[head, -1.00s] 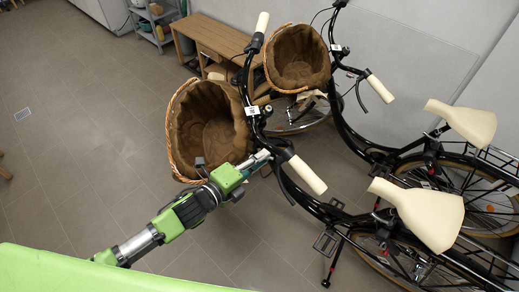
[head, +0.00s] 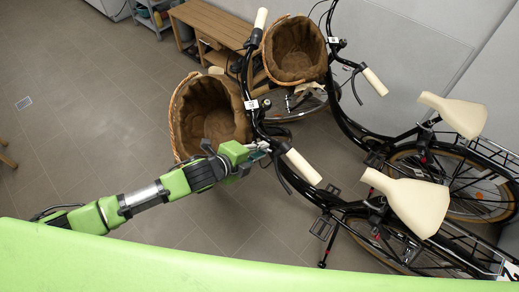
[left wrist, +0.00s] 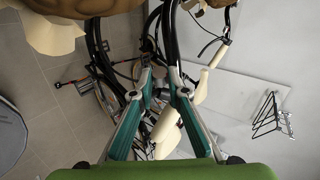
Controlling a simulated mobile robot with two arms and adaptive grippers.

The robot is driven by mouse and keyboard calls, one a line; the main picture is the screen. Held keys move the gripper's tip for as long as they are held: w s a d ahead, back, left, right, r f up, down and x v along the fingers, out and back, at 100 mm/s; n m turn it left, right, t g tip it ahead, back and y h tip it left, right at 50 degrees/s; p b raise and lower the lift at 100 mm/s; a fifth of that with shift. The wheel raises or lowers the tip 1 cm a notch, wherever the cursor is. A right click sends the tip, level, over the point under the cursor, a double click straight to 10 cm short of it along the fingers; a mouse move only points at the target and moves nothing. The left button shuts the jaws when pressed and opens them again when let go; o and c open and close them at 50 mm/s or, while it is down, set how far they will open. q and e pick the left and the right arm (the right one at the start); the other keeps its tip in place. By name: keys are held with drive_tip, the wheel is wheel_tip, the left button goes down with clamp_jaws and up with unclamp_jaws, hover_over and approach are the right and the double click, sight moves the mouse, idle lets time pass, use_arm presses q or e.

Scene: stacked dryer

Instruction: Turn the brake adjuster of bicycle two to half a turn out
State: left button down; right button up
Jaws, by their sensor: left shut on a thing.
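The nearer bicycle (head: 340,205), with a cream saddle (head: 415,205) and a brown-lined basket (head: 207,115), has a white tag (head: 251,104) at its handlebar. A plate with a 2 (head: 509,271) shows at its rear. My left gripper (head: 264,149) reaches the handlebar beside the cream grip (head: 303,166), near the brake lever's root. Its fingers (left wrist: 160,76) are shut on a small part there, at the brake adjuster. The adjuster is too small and covered to make out, and its turn cannot be read. My right gripper is not in view.
The farther bicycle (head: 345,110) stands close alongside, with its own basket (head: 295,50) and saddle (head: 455,113). A wooden bench (head: 213,22) is at the back against the wall. The tiled floor (head: 80,110) on the left is mostly clear.

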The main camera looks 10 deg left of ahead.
use_arm(q)
drive_tip(key=c, duration=2)
unclamp_jaws()
drive_tip(key=shift+o, duration=0.2)
drive_tip(key=v, duration=1.2)
